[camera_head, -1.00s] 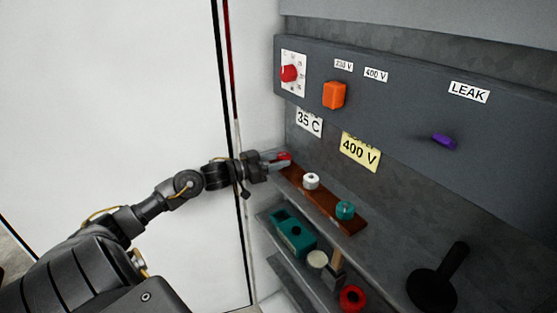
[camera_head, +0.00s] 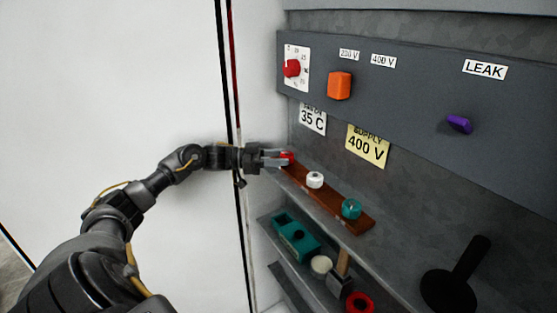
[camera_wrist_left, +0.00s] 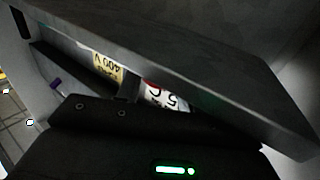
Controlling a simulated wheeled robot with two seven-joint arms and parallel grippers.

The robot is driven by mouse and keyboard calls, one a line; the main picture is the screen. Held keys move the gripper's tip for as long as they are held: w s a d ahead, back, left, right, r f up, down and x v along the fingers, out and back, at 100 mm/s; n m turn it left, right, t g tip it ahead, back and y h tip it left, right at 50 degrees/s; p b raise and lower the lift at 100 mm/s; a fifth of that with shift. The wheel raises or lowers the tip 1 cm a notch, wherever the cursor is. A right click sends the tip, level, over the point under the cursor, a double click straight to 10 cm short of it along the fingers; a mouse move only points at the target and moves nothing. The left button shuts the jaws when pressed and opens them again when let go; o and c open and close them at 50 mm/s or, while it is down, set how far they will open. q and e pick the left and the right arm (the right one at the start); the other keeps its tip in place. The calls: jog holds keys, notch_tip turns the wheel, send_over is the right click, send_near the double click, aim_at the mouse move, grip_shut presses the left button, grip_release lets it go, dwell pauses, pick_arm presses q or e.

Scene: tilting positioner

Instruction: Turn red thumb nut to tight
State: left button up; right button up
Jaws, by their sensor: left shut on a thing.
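The red thumb nut (camera_head: 287,158) sits at the far left end of a brown strip (camera_head: 327,199) on the upper shelf. My left gripper (camera_head: 279,158) is shut on the red nut, with its fingers reaching in from the left and partly covering it. A white nut (camera_head: 315,180) and a teal nut (camera_head: 351,209) stand farther along the same strip. The left wrist view is dark and does not show the nut or the fingertips clearly. My right gripper is not in view.
Above is a grey panel with a red dial (camera_head: 292,68), an orange knob (camera_head: 340,86) and a purple lever (camera_head: 459,124). A black-handled thing (camera_head: 458,278) stands at lower right. The lower shelf holds a teal block (camera_head: 296,236), a hammer-like tool (camera_head: 341,277) and a red ring (camera_head: 359,303).

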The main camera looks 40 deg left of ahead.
pick_arm(q)
jog(key=o, duration=1)
jog(key=shift+r, duration=0.2)
notch_tip(320, 180, up, 2)
jog(key=shift+r+b, duration=0.1)
jog(key=shift+b, duration=1.1)
jog(key=shift+s+d+r+b, duration=0.9)
jog(key=shift+s+d+r, duration=0.55)
jog(key=shift+s+r, duration=0.35)
jog(key=shift+s+d+r+b, duration=0.95)
jog(key=shift+s+d+r, duration=0.65)
jog(key=shift+s, duration=0.25)
jog(key=shift+s+d+r+b, duration=0.9)
jog(key=shift+s+d+r, duration=0.45)
jog(key=shift+s+r, duration=0.45)
